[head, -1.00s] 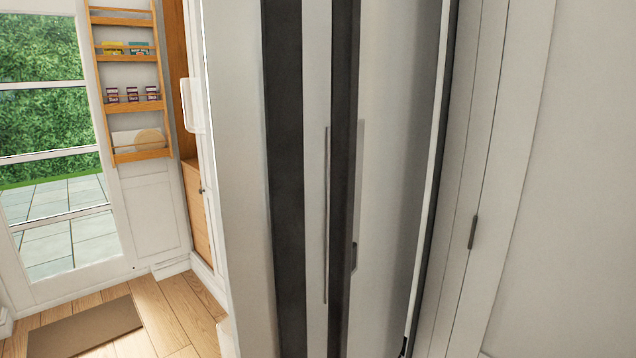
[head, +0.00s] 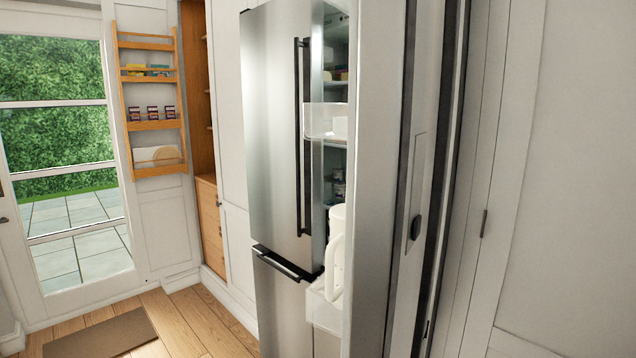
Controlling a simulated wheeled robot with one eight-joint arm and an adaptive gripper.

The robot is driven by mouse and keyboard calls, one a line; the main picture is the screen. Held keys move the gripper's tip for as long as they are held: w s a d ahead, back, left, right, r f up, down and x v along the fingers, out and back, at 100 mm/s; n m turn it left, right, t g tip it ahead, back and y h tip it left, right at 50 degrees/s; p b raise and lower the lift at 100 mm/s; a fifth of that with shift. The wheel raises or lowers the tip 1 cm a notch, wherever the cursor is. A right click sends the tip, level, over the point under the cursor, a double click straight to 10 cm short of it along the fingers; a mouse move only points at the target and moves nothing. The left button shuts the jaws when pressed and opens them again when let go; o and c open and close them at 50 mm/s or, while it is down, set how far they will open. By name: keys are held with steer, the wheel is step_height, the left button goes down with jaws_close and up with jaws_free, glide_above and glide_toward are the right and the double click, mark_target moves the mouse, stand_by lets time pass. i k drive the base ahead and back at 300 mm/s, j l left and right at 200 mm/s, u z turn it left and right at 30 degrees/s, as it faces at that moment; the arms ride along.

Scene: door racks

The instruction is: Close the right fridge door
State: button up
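The right fridge door (head: 377,190) stands open in the head view, seen nearly edge-on as a tall pale panel. Its inner side has clear bins (head: 323,121), and a white jug (head: 336,265) stands in a lower one. The left fridge door (head: 270,140) is brushed steel with a long black vertical handle (head: 302,135) and looks shut. Between the two doors, lit shelves (head: 336,150) inside the fridge show with food on them. My gripper is not in view.
A steel drawer front (head: 280,310) with a dark handle is below the left door. White panels (head: 560,180) stand close on the right. Wooden floor (head: 190,320) with a brown mat (head: 100,335) is open at the lower left.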

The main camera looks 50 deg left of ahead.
mark_target(403, 54)
steer(key=u, duration=1.7)
